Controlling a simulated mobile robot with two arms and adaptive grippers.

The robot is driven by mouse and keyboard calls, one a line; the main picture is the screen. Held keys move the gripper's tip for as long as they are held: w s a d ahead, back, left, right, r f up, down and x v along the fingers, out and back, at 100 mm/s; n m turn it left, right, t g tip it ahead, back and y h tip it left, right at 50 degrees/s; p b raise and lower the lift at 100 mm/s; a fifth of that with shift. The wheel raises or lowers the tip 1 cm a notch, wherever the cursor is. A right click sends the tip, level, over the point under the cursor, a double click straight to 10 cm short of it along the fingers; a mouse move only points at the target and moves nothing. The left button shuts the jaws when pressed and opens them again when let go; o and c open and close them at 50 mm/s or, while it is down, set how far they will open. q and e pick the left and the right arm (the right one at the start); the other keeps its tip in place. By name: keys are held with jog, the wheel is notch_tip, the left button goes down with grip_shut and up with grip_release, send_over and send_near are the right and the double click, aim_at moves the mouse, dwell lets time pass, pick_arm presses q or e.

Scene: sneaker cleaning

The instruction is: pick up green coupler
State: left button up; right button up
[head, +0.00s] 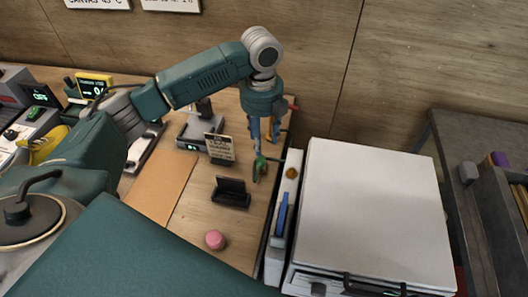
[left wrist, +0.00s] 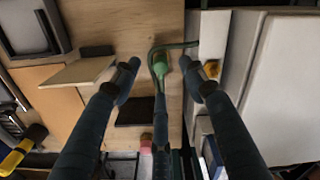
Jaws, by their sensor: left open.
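The green coupler (left wrist: 160,62) lies on the wooden bench, with a thin green hose looping around it. In the head view the green coupler (head: 260,167) shows just below the fingertips, near the bench's right edge. My left gripper (head: 263,148) points down over it from above. In the left wrist view my left gripper (left wrist: 159,76) is open, with the coupler between and beyond its spread fingers. I see no finger closed on the coupler. My right gripper is in neither view.
A small sign (head: 219,147) and a black holder (head: 231,192) stand left of the coupler. A pink round thing (head: 215,240) lies nearer me. A large white-topped box (head: 370,205) and a narrow white unit (head: 280,222) stand close on the right.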

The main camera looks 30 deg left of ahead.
aim_at(261, 157)
pick_arm(q)
jog(key=f, duration=0.3)
jog(key=shift+s+f, duration=0.3)
jog(key=shift+s, duration=0.05)
jog(key=f, duration=0.1)
jog(key=f+p, duration=0.1)
jog(key=f, duration=0.1)
jog(key=f+p, duration=0.1)
jog(key=shift+s+d+f, duration=0.15)
jog(key=shift+s+f, duration=0.1)
jog(key=shift+f, duration=0.65)
grip_shut()
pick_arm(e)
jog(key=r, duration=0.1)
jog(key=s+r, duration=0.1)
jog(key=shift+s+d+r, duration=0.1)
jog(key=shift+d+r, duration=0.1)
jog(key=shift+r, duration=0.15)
